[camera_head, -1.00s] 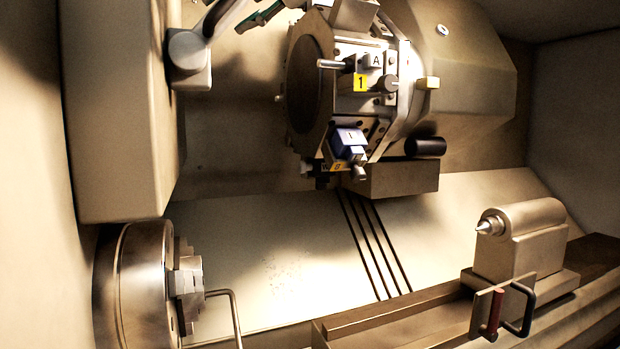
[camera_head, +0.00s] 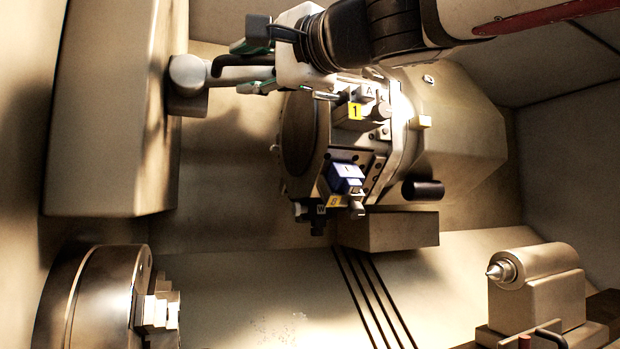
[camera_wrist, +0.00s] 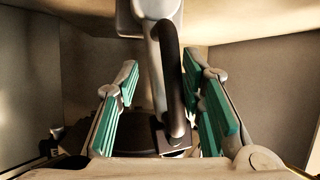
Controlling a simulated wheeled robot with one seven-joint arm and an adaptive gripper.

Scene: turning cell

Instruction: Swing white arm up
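The white arm (camera_head: 238,76) runs right from a round pivot (camera_head: 188,75) on the left housing in the head view. A dark curved handle (camera_head: 222,64) sits on it. In the wrist view the white arm (camera_wrist: 156,60) comes down from the top, with the dark handle (camera_wrist: 172,80) in front. My gripper (camera_wrist: 162,72) has its two green-padded fingers spread on either side of the handle, and gaps show. In the head view my gripper (camera_head: 256,68) points left around the arm. The arm's far end is hidden behind my gripper.
The tool turret (camera_head: 345,140) with its blue tool block (camera_head: 346,176) is just below my gripper. The chuck (camera_head: 95,300) is at lower left and the tailstock (camera_head: 538,285) at lower right. The left housing (camera_head: 110,110) stands close by. Free room lies between chuck and tailstock.

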